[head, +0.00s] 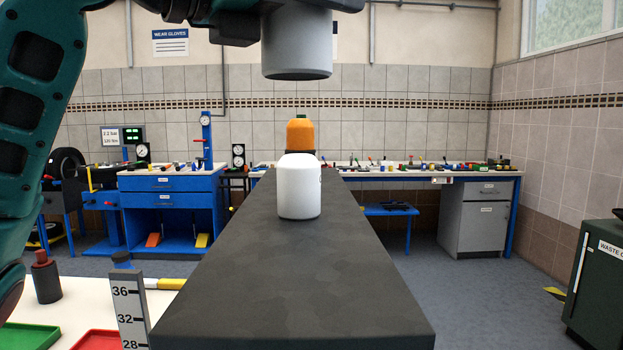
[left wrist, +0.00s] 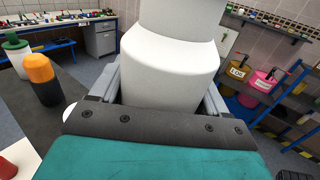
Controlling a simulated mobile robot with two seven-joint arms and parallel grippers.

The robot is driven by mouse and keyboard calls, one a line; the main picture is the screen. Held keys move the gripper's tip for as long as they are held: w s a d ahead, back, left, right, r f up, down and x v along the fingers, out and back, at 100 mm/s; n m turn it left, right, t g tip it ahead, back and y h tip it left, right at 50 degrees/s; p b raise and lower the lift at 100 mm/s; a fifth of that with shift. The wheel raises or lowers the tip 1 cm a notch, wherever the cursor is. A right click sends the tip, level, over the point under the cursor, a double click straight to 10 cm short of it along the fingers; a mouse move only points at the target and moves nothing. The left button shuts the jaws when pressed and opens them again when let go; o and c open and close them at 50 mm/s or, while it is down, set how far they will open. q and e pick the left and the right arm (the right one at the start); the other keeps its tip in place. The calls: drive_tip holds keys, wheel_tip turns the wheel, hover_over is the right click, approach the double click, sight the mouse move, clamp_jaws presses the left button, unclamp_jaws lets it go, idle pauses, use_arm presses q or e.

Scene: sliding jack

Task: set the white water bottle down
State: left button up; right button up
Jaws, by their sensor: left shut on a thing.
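My left gripper (head: 240,22) is shut on the white water bottle (head: 297,45), which looks pale grey in the head view. The bottle hangs in the air above a long dark surface (head: 300,290), its flat base down and its top out of frame. In the left wrist view the white bottle (left wrist: 170,75) sits between both fingers (left wrist: 162,95). A second white bottle (head: 299,190) stands on the dark surface, below the held one in the head view. My right gripper is not in view.
An orange and black bottle (left wrist: 42,80) and a green-capped white bottle (left wrist: 15,55) also stand on the dark surface. Its near part is clear. At left, a white table holds a red-capped dark bottle (head: 45,278), a ruler (head: 130,310) and trays.

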use_arm(q)
wheel_tip(320, 180, down, 19)
drive_tip(key=b, duration=0.3)
drive_tip(key=shift+a+r+b, duration=0.1)
drive_tip(key=shift+b, duration=0.2)
drive_tip(key=shift+f, duration=0.3)
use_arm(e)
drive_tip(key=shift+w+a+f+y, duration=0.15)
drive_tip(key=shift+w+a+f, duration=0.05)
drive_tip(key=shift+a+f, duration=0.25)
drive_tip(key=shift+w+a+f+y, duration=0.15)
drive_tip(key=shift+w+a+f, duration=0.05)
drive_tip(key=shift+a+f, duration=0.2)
use_arm(q)
drive_tip(key=shift+f, duration=0.1)
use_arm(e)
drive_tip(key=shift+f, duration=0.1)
use_arm(q)
drive_tip(key=o, duration=1.1)
drive_tip(key=shift+o, duration=0.2)
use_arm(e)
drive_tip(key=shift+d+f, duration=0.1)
